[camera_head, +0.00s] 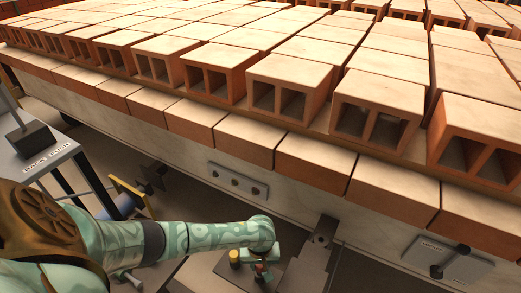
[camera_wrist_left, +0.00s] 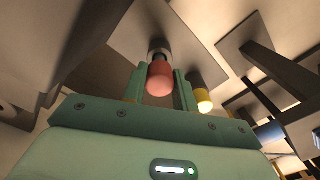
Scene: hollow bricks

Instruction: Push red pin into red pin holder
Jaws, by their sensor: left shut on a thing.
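The red pin (camera_wrist_left: 160,80) stands between the fingers of my left gripper (camera_wrist_left: 160,86) in the left wrist view. The gripper is shut on its rounded red head. A dark shaft and a pale ring (camera_wrist_left: 158,50) show beyond the head, at a light grey panel. I cannot tell how deep the shaft sits or whether this ring is the red pin holder. In the head view my left gripper (camera_head: 264,262) is at the bottom middle, with a bit of the red pin (camera_head: 259,271) below it. My right gripper is out of view.
A yellow pin (camera_wrist_left: 203,101) is close beside the gripper; it also shows in the head view (camera_head: 234,258). A grey plate with three dark knobs or holes (camera_head: 238,182) is on the pale wall. Rows of hollow bricks (camera_head: 290,75) fill the bench above. A dark lever plate (camera_head: 318,248) stands right.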

